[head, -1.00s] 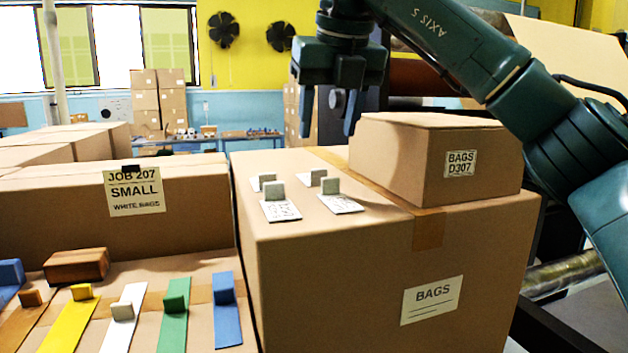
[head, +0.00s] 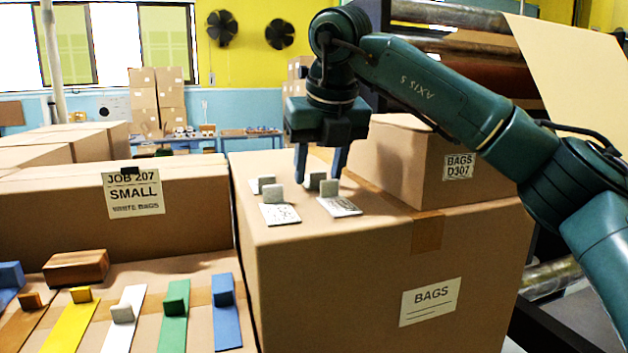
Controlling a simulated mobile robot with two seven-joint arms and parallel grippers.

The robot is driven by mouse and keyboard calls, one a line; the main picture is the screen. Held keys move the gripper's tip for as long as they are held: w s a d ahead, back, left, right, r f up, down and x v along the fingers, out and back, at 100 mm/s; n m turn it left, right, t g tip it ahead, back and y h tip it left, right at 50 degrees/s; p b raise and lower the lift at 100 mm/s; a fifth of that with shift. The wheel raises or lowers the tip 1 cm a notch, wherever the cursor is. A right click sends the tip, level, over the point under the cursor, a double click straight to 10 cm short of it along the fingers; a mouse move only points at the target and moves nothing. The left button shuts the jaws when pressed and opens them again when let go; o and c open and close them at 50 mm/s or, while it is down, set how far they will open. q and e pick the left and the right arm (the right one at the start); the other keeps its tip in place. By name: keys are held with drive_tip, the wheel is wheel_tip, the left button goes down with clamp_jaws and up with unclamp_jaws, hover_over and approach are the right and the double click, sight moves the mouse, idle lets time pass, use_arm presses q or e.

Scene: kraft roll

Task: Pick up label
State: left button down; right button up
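Several white labels with grey grip blocks lie on top of the large cardboard box. The two back labels, at the left (head: 262,183) and right (head: 317,180), are partly hidden by the blocks in front. My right gripper (head: 318,177) points down over the right-hand pair, open, with its fingers apart on either side of the back-right block in the picture. I cannot tell whether either finger touches a block. My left gripper is not in view.
The large box (head: 360,280) has a smaller box (head: 430,165) on top at the right, close beside my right gripper. A lower box at the left holds coloured strips with blocks (head: 174,315) and a brown wooden block (head: 76,268).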

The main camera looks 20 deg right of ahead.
drive_tip(key=c, duration=0.9)
drive_tip(key=shift+o, duration=0.2)
drive_tip(key=shift+r, duration=0.1)
